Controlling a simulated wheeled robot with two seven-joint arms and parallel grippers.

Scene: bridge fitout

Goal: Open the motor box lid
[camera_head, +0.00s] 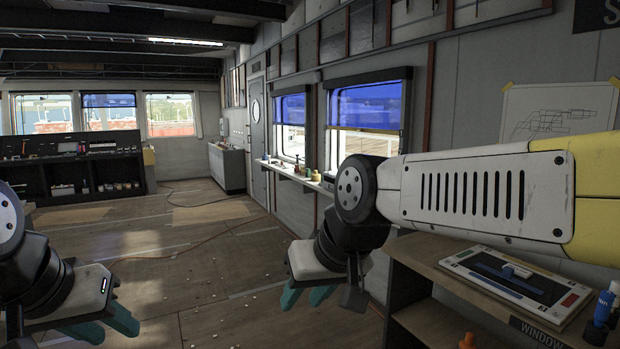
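A flat light-framed panel (463,258) with a dark inset and a blue bar across it lies on a wooden bench at the right. I cannot tell whether it is the motor box or its lid; nothing else clearly reads as a motor box. My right gripper (304,304) hangs low, left of the bench and apart from the panel. Its teal fingers are spread and empty. My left gripper (117,332) is at the lower left over the floor, far from the bench. Its teal fingers are apart with nothing between them.
The wooden bench (415,262) has a "WINDOW" label on its front edge. A blue bottle (603,304) stands beside the panel; an orange object (467,341) is below. A dark console (75,176) stands far left. The middle floor is open, crossed by a cable.

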